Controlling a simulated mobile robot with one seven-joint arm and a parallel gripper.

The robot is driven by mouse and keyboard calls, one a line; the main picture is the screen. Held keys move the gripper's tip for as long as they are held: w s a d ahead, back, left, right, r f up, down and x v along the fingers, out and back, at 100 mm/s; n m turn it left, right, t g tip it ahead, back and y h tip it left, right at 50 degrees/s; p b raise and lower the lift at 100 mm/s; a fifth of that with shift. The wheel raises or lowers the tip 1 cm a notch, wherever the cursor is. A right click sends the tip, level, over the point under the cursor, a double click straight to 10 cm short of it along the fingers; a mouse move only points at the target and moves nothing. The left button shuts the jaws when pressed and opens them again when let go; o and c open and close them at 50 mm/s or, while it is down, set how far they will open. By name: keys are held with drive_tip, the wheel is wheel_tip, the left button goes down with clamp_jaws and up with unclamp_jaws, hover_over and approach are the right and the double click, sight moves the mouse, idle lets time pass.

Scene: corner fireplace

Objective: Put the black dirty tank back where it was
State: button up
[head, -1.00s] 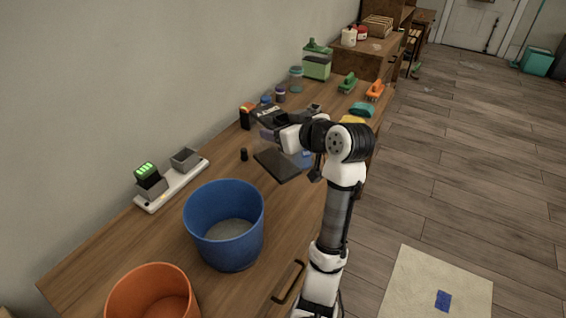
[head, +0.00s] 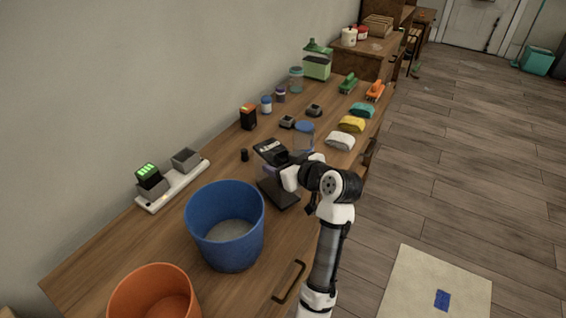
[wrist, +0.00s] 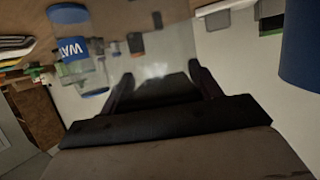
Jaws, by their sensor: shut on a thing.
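My gripper (head: 278,168) is shut on a black tank (head: 270,150), which shows a dark, tilted top with a pale mark. The tank is over the wooden desk, right of the blue bucket's far rim. In the wrist view, the dark body of the tank (wrist: 162,90) fills the space between both fingers. Its lower part is partly hidden by my gripper. A dark flat patch (head: 281,193) lies just below; I cannot tell whether it is part of the tank, a slab or a shadow. Whether the tank touches the desk is unclear.
The blue bucket (head: 226,245) and orange bucket (head: 150,296) stand nearby. A charger strip (head: 170,188) lies by the wall. A blue-lidded clear jar (head: 304,138) stands just beyond my gripper. White (head: 340,142) and yellow (head: 351,124) cloths lie farther right.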

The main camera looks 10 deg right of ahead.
drive_tip(key=shift+f, duration=0.2)
drive_tip(key=o, duration=1.5)
drive_tip(key=shift+r, duration=0.15)
drive_tip(key=shift+s+r, duration=0.1)
drive_tip(key=shift+r, duration=0.05)
drive_tip(key=b+v, duration=0.1)
drive_tip(key=v, duration=1)
drive_tip(key=shift+s+d+b, duration=0.2)
drive_tip(key=shift+s+b, duration=0.1)
drive_tip(key=shift+b, duration=0.05)
drive_tip(key=shift+r, duration=0.1)
